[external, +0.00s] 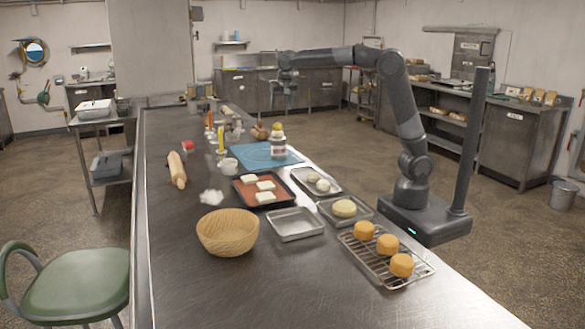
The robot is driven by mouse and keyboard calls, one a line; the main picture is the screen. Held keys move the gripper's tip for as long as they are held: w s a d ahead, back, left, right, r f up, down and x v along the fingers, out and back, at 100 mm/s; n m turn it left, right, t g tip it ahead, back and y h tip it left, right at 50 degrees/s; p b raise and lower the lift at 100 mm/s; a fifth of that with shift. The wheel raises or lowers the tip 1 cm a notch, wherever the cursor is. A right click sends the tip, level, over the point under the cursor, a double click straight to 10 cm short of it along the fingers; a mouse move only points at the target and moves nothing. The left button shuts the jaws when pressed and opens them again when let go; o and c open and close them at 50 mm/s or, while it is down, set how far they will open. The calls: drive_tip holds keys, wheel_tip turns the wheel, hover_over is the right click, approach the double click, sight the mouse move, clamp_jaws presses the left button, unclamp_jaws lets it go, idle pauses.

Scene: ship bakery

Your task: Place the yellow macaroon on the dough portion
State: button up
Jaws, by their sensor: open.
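My gripper (284,100) is raised high above the far part of the long steel table, open and empty, with its fingers pointing down. No thing is clearly a yellow macaroon at this size. Pale dough balls (322,185) lie in a small metal tray at the table's right side. A larger, flat, pale-yellow round (344,208) lies in another metal tray nearer the camera; I cannot tell whether it is dough. Three orange-brown round cakes (365,230) stand on a wire rack at the near right. My gripper is far from all of these.
A jar (278,140) stands on a blue mat (258,162). A rolling pin (177,170) lies left. The near table surface is clear.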

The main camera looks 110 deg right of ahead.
drive_tip(key=shift+v, duration=0.95)
drive_tip(key=s+a+f+n+t+y, duration=0.1)
drive_tip(key=s+a+n, duration=0.2)
drive_tip(key=a, duration=0.6)
drive_tip(key=s+a+n+t+y, duration=0.15)
drive_tip(key=a+n, duration=0.25)
drive_tip(key=a, duration=0.4)
drive_tip(key=s+a+f+n+t+y, duration=0.1)
drive_tip(key=s+a+n+t, duration=0.15)
drive_tip(key=a, duration=0.65)
drive_tip(key=s+a+f+n, duration=0.4)
drive_tip(key=s+a, duration=0.2)
drive_tip(key=s+a+f+n+y, duration=0.1)
drive_tip(key=s+a+f+n, duration=0.3)
drive_tip(key=s+a, duration=0.2)
drive_tip(key=shift+a+t, duration=0.3)
drive_tip(key=shift+a, duration=0.55)
